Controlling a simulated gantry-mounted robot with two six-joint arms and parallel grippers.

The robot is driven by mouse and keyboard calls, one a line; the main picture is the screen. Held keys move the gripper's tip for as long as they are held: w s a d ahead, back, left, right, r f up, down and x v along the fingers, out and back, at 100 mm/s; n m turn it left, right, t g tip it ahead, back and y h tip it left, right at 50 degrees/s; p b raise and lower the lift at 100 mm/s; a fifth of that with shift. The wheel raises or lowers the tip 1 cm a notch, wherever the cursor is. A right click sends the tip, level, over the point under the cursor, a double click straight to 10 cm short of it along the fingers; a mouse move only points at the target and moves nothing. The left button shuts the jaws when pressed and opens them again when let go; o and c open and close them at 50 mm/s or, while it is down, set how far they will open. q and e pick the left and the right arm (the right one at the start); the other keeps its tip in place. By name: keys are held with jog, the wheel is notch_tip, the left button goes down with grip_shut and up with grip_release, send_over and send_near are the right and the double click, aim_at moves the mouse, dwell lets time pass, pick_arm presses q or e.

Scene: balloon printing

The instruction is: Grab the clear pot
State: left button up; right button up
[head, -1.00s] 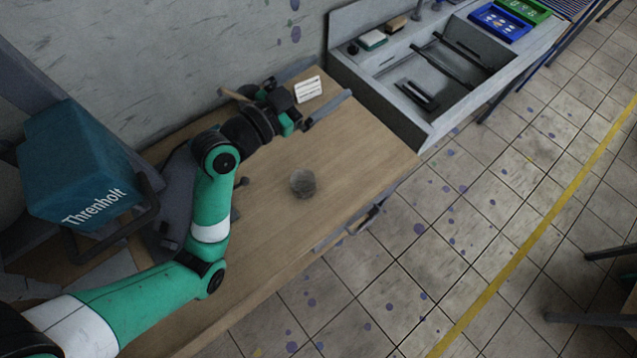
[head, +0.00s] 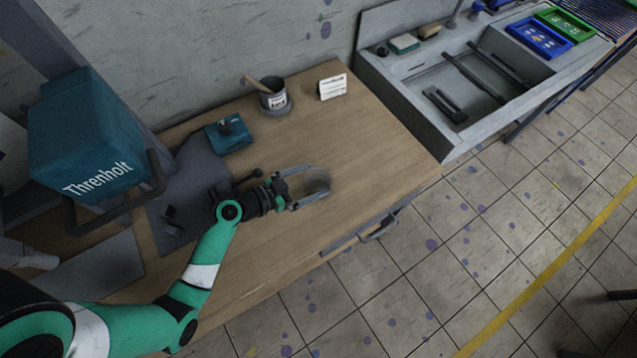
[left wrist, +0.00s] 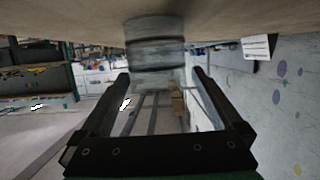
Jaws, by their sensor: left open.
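The clear pot (head: 317,181) is a small, round, see-through grey vessel standing on the wooden table near its front edge. In the left wrist view the clear pot (left wrist: 155,45) appears upside down, ahead of and between the fingers. My left gripper (head: 312,186) is open, with its two fingers pointing at the pot and their tips close to its sides. In the left wrist view the left gripper (left wrist: 160,75) has nothing clamped in it. Whether a fingertip touches the pot I cannot tell. My right gripper is not in view.
A dark cup with a wooden-handled tool (head: 273,99), a white label card (head: 332,87) and a teal block with a knob (head: 229,134) stand toward the wall. A grey sink (head: 440,85) adjoins the table at right. The table's right end is clear.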

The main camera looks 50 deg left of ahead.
aim_at(328, 175)
pick_arm(q)
jog(key=shift+d+x, duration=0.2)
jog(key=shift+x, duration=2.45)
jog(key=shift+r, duration=0.2)
jog(key=c, duration=1.1)
jog(key=shift+o, duration=0.2)
jog(key=shift+r, duration=0.1)
notch_tip(328, 175, up, 3)
jog(key=shift+r+p, duration=0.1)
jog(key=shift+p, duration=0.6)
jog(key=s+d+r+p, duration=0.1)
jog(key=s+r+p, duration=0.7)
jog(key=s, duration=0.6)
jog(key=shift+r, duration=0.8)
